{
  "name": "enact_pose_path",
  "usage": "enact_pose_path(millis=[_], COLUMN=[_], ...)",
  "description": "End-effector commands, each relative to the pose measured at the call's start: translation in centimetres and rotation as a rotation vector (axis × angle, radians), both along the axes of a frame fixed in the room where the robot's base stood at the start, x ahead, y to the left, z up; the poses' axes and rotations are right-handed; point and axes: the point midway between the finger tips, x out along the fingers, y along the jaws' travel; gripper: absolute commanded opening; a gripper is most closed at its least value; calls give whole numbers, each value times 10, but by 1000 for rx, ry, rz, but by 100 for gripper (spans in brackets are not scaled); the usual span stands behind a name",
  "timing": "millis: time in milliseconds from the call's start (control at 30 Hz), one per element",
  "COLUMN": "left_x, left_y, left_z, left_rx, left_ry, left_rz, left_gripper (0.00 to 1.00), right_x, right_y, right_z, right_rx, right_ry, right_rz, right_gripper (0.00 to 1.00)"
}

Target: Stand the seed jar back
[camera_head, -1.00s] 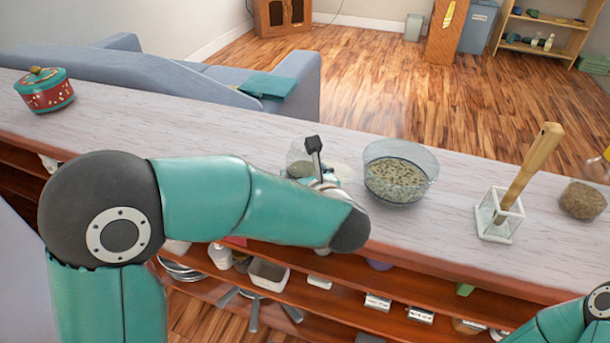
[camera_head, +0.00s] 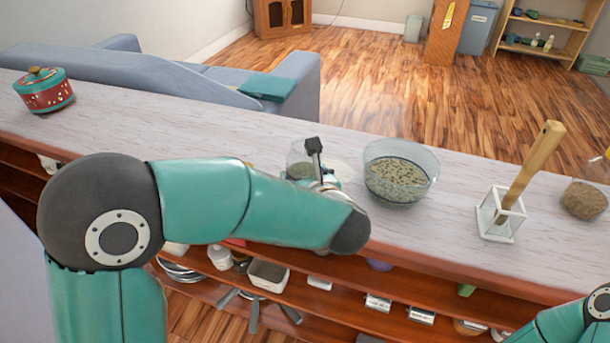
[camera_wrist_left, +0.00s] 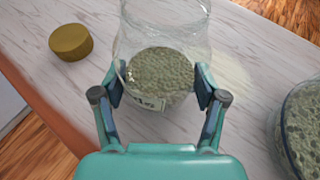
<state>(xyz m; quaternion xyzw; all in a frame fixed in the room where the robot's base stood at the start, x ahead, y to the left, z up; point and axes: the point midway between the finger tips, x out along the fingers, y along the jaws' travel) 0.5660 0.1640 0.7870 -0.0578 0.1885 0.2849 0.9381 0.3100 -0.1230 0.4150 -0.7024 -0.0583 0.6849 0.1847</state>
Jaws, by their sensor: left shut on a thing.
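The seed jar (camera_wrist_left: 163,77) is clear glass with grey-green seeds and a white label, and it is in the middle of the left wrist view. My left gripper (camera_wrist_left: 158,88) is shut on it, one finger on each side. In the head view the jar (camera_head: 299,162) shows behind my left arm at the counter, and it looks about upright there. My left gripper (camera_head: 320,178) is largely hidden by its own arm in that view. Whether the jar's base touches the counter is hidden. My right gripper is out of view; only part of that arm shows at lower right.
A glass bowl of seeds (camera_head: 398,176) stands just right of the jar. A gold lid (camera_wrist_left: 71,42) lies left of it. A red-green pot (camera_head: 46,92) stands far left.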

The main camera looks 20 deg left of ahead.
Motion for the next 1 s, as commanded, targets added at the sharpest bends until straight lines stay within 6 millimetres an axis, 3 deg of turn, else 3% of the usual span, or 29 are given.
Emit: enact_pose_path(millis=[967,1000], left_x=[0,0], left_y=[0,0], left_z=[-7,-7], left_rx=[0,0], left_ry=[-2,-2], left_rz=[0,0], left_gripper=[2,73], right_x=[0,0], right_y=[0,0], right_z=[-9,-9], right_rx=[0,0], right_ry=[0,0], right_rz=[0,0], right_gripper=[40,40])
